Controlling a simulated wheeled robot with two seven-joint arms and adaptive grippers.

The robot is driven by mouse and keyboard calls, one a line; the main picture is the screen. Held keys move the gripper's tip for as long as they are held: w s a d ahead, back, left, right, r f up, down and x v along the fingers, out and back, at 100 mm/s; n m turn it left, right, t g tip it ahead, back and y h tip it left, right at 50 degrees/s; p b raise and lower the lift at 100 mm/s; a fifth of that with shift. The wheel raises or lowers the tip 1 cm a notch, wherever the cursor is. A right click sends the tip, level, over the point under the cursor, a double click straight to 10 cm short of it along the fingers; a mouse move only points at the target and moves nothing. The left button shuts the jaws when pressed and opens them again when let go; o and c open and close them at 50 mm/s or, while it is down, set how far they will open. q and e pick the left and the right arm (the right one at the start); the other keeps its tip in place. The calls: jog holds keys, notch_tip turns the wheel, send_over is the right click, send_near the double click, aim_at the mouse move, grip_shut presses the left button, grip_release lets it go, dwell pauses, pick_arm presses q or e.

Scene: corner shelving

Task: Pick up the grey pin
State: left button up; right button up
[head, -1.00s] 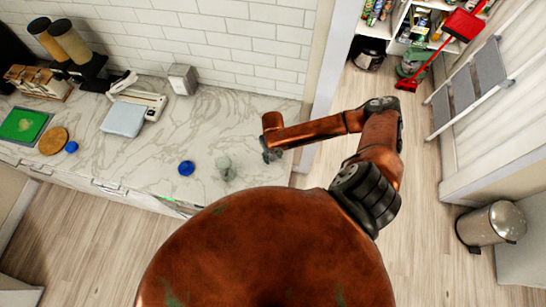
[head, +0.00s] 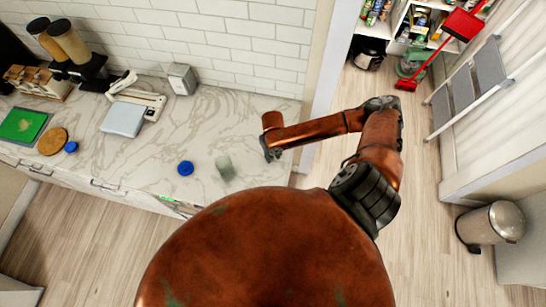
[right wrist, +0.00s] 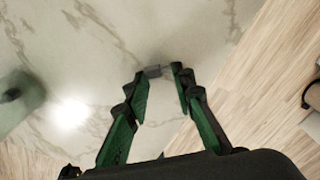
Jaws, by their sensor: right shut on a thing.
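The grey pin (right wrist: 154,71) shows in the right wrist view as a small grey piece between the fingertips. My right gripper (right wrist: 159,72) is shut on it, over the marble counter. In the head view my right gripper (head: 271,154) is at the counter's right end, small and partly hidden by its own arm. I cannot make out the pin there. I cannot tell whether the pin still touches the counter. My left gripper is not in view.
A clear glass vessel (head: 224,167) and a blue round thing (head: 186,168) stand left of the right gripper. A white scale-like device (head: 124,117) and a metal box (head: 182,79) are farther left. The marble counter (head: 225,115) is clear behind. A step ladder (head: 467,90) leans at right.

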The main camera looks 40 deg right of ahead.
notch_tip(320, 180, up, 2)
jog(key=shift+r+b, duration=0.15)
jog(key=shift+b, duration=0.4)
jog(key=s+a+r+b, duration=0.1)
jog(key=s+a+r, duration=0.1)
jog(key=a+r, duration=0.3)
jog(key=s+a+r+b, duration=0.2)
jog(key=a+r, duration=0.3)
jog(key=a, duration=0.3)
jog(key=shift+s, duration=0.8)
